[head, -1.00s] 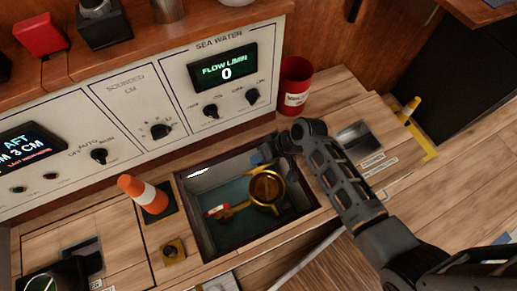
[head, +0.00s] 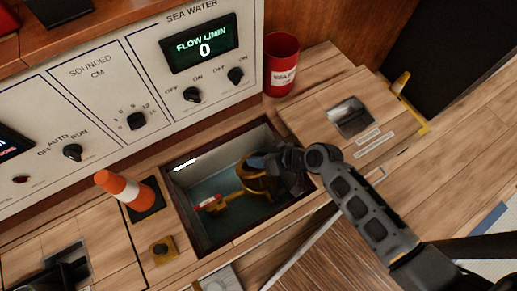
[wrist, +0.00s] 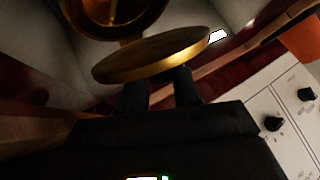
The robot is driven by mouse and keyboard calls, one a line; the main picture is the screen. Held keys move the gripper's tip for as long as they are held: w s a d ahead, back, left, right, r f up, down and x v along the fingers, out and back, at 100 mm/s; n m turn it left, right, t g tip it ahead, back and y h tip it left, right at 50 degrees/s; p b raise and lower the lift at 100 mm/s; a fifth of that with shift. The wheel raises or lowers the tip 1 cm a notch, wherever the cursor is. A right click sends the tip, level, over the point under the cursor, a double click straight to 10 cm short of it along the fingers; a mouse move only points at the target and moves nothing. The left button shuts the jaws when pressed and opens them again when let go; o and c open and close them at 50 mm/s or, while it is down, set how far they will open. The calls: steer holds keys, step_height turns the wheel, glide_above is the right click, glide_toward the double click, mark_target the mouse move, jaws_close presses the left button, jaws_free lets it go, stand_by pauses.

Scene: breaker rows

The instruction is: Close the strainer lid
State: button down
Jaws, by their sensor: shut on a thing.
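The brass strainer (head: 257,190) sits in the open floor recess in the head view, with a red-and-white tagged valve handle (head: 210,204) on its left. In the wrist view its round body (wrist: 112,18) shows at the top, with the opening dark. The brass strainer lid (wrist: 150,60) is a tilted disc just in front of that opening, raised and not flat on it. My gripper (wrist: 160,80) has its two dark fingers at the lid's near edge and is shut on it. In the head view my gripper (head: 268,160) reaches into the recess and hides much of the lid.
The recess has wooden edges (head: 228,247) close around the strainer. An orange-and-white cone (head: 124,188) stands left of it, and a red can (head: 281,64) behind it. The knobbed control panel (head: 120,90) rises at the back. A grey hatch pull (head: 350,118) lies at right.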

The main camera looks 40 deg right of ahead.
steer(key=shift+s+a+f, duration=0.15)
steer(key=shift+s+f, duration=0.15)
steer(key=c, duration=1.1)
jaws_free()
steer(key=shift+o, duration=1.4)
steer(key=shift+w+r, duration=0.15)
steer(key=p+v, duration=0.1)
steer(key=v, duration=0.6)
steer(key=shift+s+d+r+p, duration=0.2)
steer(key=shift+s+r+p, duration=0.05)
steer(key=shift+p, duration=0.05)
steer(key=shift+c, duration=0.2)
